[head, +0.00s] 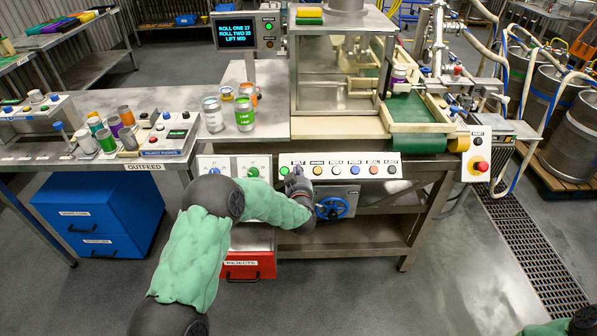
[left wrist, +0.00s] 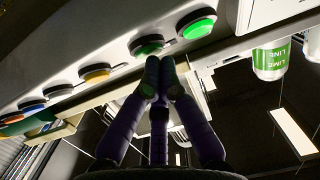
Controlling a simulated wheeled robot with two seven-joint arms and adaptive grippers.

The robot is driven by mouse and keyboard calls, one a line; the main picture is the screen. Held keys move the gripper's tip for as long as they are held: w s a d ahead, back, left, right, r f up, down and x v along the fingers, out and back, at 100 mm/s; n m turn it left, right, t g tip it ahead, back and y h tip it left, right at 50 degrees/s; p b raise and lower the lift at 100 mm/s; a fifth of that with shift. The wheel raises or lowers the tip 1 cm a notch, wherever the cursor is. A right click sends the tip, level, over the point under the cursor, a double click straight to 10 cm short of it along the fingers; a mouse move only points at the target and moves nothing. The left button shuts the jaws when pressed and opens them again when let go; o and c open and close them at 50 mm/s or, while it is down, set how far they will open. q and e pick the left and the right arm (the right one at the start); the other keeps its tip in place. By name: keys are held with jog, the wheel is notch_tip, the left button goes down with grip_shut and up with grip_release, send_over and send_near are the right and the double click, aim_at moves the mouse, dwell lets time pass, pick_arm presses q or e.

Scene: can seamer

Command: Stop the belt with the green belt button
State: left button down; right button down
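The button panel (head: 345,171) runs along the machine's front, with a label that seems to read BELT near its left end. One green button (head: 284,170) shows left of my left gripper (head: 298,184), which covers the panel spot under that label. The left wrist view shows two green buttons: one beside the yellow button (left wrist: 147,45) and one farther right (left wrist: 195,25). The left fingertips (left wrist: 159,66) are together, empty, close to the green one beside the yellow; I cannot tell if they touch it. The green belt (head: 412,108) carries a purple can (head: 399,76). My right gripper is out of view.
Yellow (head: 317,170), white, blue and red buttons sit right of the gripper. A blue handwheel (head: 332,208) is below. A red emergency stop (head: 481,166) is at right. Cans (head: 244,113) stand on the table at left. A screen (head: 235,31) shows roll readings.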

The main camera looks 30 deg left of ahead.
pick_arm(q)
jog(key=shift+f, duration=0.1)
dwell(0.5)
jog(key=shift+s+d+r+p, duration=0.2)
jog(key=shift+s+r+p, duration=0.15)
jog(key=shift+r+p, duration=0.25)
jog(key=shift+r, duration=0.2)
jog(key=s+r+p, duration=0.1)
jog(key=d+r+p, duration=0.1)
jog(key=s+r+p, duration=0.1)
jog(key=shift+s+d+r, duration=0.3)
jog(key=shift+r, duration=0.1)
dwell(0.6)
